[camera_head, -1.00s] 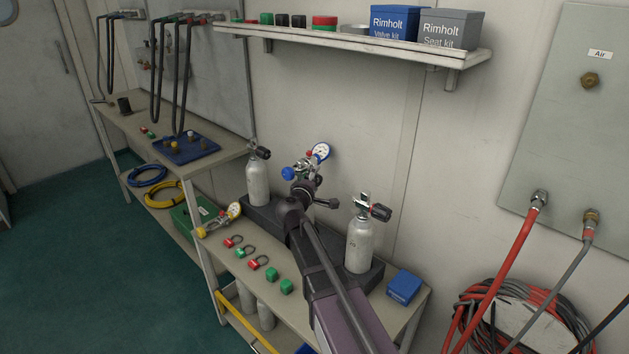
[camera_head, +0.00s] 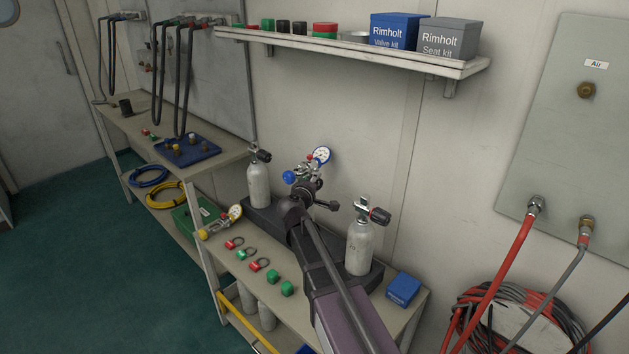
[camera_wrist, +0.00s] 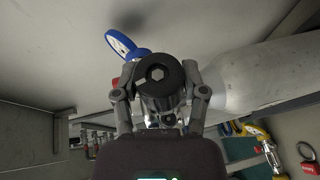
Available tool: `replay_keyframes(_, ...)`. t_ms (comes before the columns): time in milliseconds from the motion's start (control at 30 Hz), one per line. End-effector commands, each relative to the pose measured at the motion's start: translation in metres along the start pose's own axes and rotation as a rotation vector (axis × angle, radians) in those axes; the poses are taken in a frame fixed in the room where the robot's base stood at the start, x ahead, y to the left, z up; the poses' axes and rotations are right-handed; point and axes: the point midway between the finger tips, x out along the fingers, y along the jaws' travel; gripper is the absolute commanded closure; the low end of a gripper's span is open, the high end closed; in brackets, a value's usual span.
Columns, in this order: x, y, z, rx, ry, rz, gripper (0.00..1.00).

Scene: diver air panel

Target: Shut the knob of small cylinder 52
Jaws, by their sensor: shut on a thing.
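My gripper (camera_wrist: 158,92) is shut on a round black knob (camera_wrist: 158,78) with a hex recess in its face; one finger lies on each side. The knob sits on a metal valve in line with a pale grey cylinder (camera_wrist: 260,75) in the wrist view. No number is readable, so I cannot confirm it is 52. In the head view my gripper (camera_head: 304,190) is at the middle of the rack, and my arm hides most of what it holds. A blue-rimmed gauge (camera_head: 321,155) stands just behind it; it also shows in the wrist view (camera_wrist: 122,44).
Other small cylinders stand at the left (camera_head: 258,185) and right (camera_head: 360,247) of the dark rack (camera_head: 375,278). Red and green padlocks and a blue box (camera_head: 403,289) lie on the bench. A shelf (camera_head: 350,50) hangs above.

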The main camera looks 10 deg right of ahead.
Motion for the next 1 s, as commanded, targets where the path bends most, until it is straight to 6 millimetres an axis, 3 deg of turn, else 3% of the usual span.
replay_keyframes(1000, 0.0002, 0.0022, -0.0006, 0.263, -0.03, -0.626, 0.92)
